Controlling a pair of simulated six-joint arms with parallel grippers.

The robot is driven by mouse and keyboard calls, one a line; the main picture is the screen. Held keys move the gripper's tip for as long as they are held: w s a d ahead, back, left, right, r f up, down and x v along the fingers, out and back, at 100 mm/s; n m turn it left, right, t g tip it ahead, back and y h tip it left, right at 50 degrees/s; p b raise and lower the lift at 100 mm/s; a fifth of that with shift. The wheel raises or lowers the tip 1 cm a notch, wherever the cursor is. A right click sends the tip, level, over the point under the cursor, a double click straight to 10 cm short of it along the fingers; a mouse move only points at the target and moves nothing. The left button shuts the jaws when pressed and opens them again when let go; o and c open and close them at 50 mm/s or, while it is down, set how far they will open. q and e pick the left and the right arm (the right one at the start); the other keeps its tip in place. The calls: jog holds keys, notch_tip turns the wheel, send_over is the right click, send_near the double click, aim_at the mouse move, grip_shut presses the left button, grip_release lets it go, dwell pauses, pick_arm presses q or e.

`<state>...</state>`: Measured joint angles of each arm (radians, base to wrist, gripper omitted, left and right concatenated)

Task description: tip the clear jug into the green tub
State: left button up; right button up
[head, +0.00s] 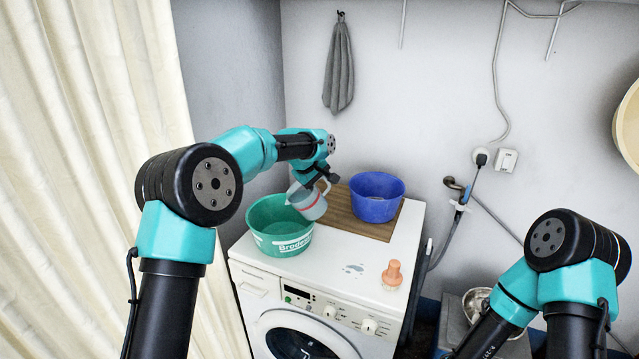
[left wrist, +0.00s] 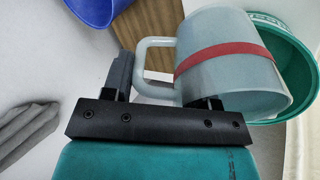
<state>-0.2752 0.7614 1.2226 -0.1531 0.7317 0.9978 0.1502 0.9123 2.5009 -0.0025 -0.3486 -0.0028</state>
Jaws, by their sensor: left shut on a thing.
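The clear jug (head: 308,203), pale and translucent with a red band, is tilted over the right side of the green tub (head: 268,243). My left gripper (head: 325,179) is shut on the jug's handle, above and right of the tub. In the left wrist view the jug (left wrist: 228,62) has its handle between the fingers of the gripper (left wrist: 160,88), and part of the tub (left wrist: 303,55) shows behind it. I cannot make out any stream from the jug. My right gripper is out of view; only parts of my right arm show.
The tub stands on a white washing machine (head: 340,262). A blue basin (head: 377,204) stands on a wooden board (head: 340,208) to the right. An orange-handled brush (head: 392,274) lies at the front right. A cream curtain (head: 90,110) hangs at the left.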

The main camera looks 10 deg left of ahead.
pick_arm(q)
jog(key=shift+a+r, duration=0.1)
dwell(0.3)
jog(key=shift+s+a+r+t+h, duration=0.3)
jog(key=shift+s+a+t+h, duration=0.15)
jog(key=shift+t+h, duration=0.3)
jog(key=shift+a, duration=0.2)
dwell(1.0)
jog(key=shift+s+a+r+t+h, duration=0.2)
jog(key=shift+s+a+t+h, duration=0.35)
jog(key=shift+h, duration=0.2)
jog(key=shift+s+a+h, duration=0.1)
jog(key=shift+a+h, duration=0.1)
jog(key=shift+h, duration=0.1)
dwell(0.8)
jog(key=shift+s+a+t+h, duration=0.4)
jog(key=shift+a+t+h, duration=0.1)
jog(key=shift+a+t, duration=0.1)
jog(key=shift+s+f+n, duration=0.1)
jog(key=shift+n, duration=0.2)
dwell(0.8)
